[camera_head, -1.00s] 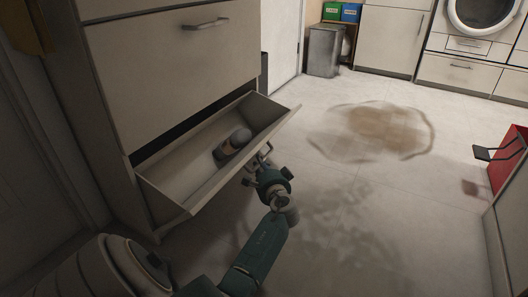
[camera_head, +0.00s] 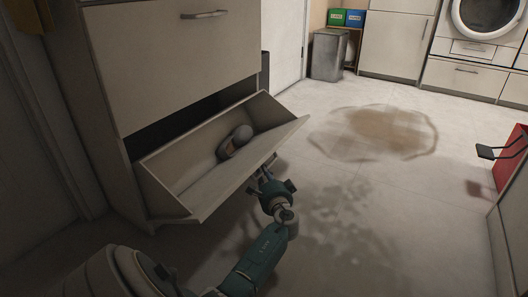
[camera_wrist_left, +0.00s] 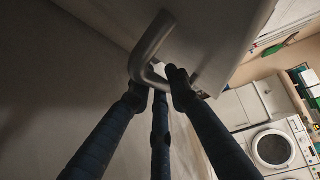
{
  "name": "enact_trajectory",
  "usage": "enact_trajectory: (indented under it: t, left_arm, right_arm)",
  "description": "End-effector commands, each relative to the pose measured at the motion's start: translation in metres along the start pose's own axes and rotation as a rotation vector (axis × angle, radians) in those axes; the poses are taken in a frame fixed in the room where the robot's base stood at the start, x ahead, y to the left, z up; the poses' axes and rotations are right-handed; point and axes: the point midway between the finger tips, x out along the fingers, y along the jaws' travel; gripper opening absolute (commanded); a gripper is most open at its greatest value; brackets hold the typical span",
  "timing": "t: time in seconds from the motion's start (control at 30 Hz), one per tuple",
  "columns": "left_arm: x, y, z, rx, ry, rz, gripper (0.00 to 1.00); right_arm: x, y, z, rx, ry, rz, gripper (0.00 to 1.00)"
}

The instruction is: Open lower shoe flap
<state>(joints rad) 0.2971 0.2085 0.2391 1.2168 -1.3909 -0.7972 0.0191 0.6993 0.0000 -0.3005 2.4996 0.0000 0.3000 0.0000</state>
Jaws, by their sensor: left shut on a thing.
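The lower shoe flap (camera_head: 238,164) of the pale cabinet (camera_head: 172,62) is tilted outward, with its compartment open at the top. A rounded shoe-like item (camera_head: 234,141) lies inside. My left gripper (camera_head: 266,169) is at the front of the flap, partly hidden by the flap's edge. In the left wrist view my left gripper (camera_wrist_left: 162,84) is shut on the flap's curved metal handle (camera_wrist_left: 150,48), its fingers around the bar. My right gripper is in neither view.
The upper flap (camera_head: 170,60) with its own handle (camera_head: 204,14) is shut. A brownish stain (camera_head: 385,130) is on the floor. A red object (camera_head: 508,158) stands at the right. A grey bin (camera_head: 327,54) and a washing machine (camera_head: 485,14) are at the back. The floor right of the flap is clear.

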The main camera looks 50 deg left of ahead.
Motion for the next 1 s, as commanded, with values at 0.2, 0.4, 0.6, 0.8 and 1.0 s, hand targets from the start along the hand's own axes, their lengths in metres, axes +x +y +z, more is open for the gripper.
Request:
enact_trajectory:
  t: [0.2, 0.4, 0.6, 0.8, 1.0]
  left_arm:
    - [0.002, -0.004, 0.002, -0.003, -0.006, -0.006, 0.0]
    - [0.002, -0.004, 0.002, -0.002, -0.005, -0.006, 0.26]
    - [0.001, -0.004, 0.001, -0.002, -0.002, -0.006, 0.26]
    - [0.0, -0.022, -0.001, -0.006, -0.001, -0.009, 0.26]
    - [-0.002, -0.062, -0.002, -0.008, -0.001, -0.01, 0.26]
  right_arm:
    - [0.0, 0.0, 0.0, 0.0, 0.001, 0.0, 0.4]
    - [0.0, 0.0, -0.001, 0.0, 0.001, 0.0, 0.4]
    - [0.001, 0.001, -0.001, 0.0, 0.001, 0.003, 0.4]
    - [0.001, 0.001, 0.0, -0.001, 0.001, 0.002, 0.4]
    - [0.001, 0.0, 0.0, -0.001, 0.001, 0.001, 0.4]
